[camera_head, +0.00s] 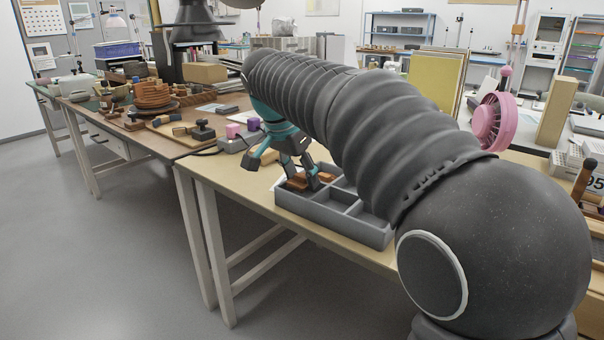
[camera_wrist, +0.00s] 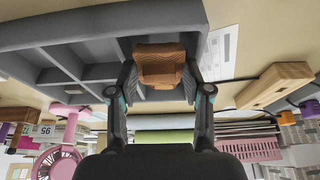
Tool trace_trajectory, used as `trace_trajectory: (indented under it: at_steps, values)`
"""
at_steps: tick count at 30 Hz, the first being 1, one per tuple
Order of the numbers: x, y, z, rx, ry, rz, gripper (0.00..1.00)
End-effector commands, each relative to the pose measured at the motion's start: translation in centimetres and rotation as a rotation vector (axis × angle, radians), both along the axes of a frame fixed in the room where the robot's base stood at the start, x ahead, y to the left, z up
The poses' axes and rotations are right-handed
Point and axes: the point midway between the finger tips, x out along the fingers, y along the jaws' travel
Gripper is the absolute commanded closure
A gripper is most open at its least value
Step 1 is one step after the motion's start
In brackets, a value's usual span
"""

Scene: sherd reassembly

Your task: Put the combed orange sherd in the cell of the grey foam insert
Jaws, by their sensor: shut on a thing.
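My gripper (camera_head: 306,181) is over the far-left part of the grey foam insert (camera_head: 325,224), pointing down. In the wrist view its two fingers (camera_wrist: 159,88) are shut on the combed orange sherd (camera_wrist: 160,64), one on each side. The sherd's ridged orange-brown face shows between the fingertips, and parts of it show in the head view (camera_head: 296,183). The insert has several cells with raised walls; it also shows in the wrist view (camera_wrist: 60,28). The sherd is at a far-left cell; I cannot tell whether it touches the floor. The cells seen to the right look empty.
The insert lies on a light tabletop (camera_head: 222,178). Purple and pink blocks (camera_head: 252,124) stand behind it to the left. A pink fan (camera_head: 494,121) stands at the right. The neighbouring bench holds stacked brown pottery (camera_head: 152,93). A white sheet lies beside the insert in the wrist view (camera_wrist: 218,50).

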Motion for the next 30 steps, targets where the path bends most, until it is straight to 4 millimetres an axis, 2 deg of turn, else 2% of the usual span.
trace_trajectory:
  at_steps: [14,15,18,30]
  values:
    - [0.01,-0.05,-1.04,0.000,0.000,-0.001,0.86]
    - [0.00,-0.05,-1.05,0.000,0.000,-0.001,0.46]
    - [0.01,-0.04,-1.04,0.000,0.000,-0.001,0.26]
    - [0.00,-0.02,-1.02,0.000,0.000,0.000,0.26]
